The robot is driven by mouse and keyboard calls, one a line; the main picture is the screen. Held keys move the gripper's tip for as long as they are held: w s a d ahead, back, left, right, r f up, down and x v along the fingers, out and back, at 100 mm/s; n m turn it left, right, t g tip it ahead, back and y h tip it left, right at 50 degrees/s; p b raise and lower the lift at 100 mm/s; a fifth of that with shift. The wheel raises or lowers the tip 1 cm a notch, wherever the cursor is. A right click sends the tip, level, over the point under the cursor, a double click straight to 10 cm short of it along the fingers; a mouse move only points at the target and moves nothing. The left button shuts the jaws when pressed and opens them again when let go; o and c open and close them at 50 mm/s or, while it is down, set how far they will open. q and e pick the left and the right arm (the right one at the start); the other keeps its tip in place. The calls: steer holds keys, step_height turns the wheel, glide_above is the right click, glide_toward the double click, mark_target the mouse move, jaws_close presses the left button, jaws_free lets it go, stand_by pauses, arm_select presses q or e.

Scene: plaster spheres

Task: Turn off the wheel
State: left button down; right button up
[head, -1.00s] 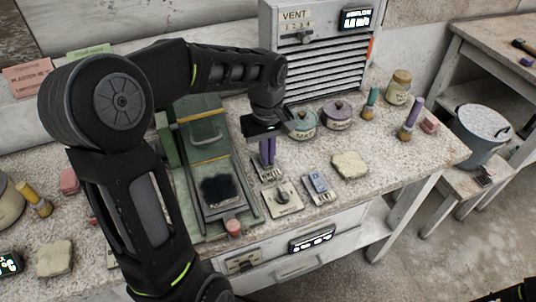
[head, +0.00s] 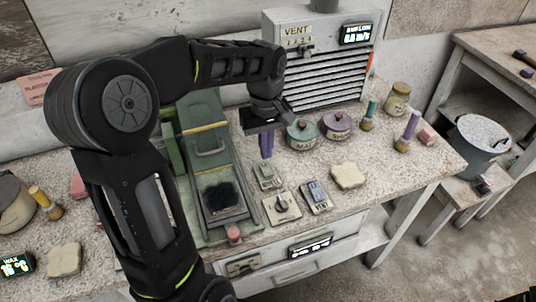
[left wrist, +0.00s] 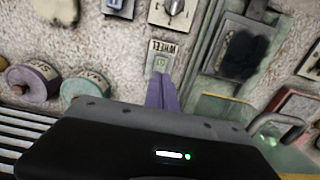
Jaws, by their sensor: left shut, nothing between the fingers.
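The wheel switch (head: 267,177) is a small grey block on the bench, just right of the green machine. In the left wrist view the plate reads WHEEL and carries a small greenish rocker (left wrist: 160,65); its on or off position is too small to tell. My left gripper (head: 266,154) has purple fingers, shut and empty, pointing down just above and behind the switch. In the left wrist view the fingertips (left wrist: 161,80) appear right beside the rocker, apparently clear of it. The green machine (head: 207,150) has a dark pad at its front. My right gripper does not show.
A knob plate (head: 281,207) and a blue-grey switch block (head: 315,196) lie close by. Lidded pots (head: 302,133), a plaster lump (head: 348,176) and the vent box (head: 317,75) stand right and behind. A bucket (head: 480,140) stands on a stool at the far right.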

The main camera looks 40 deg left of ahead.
arm_select(q)
step_height(320, 180, up, 9)
steer(key=shift+w+f, duration=0.15)
steer(key=shift+f, duration=0.05)
steer(key=a+p, duration=0.1)
steer(key=p, duration=0.1)
steer(key=a+g+h+p, duration=0.1)
steer(key=p, duration=0.1)
steer(key=shift+w+h+p, duration=0.3)
steer(key=shift+p, duration=0.05)
stand_by(0.3)
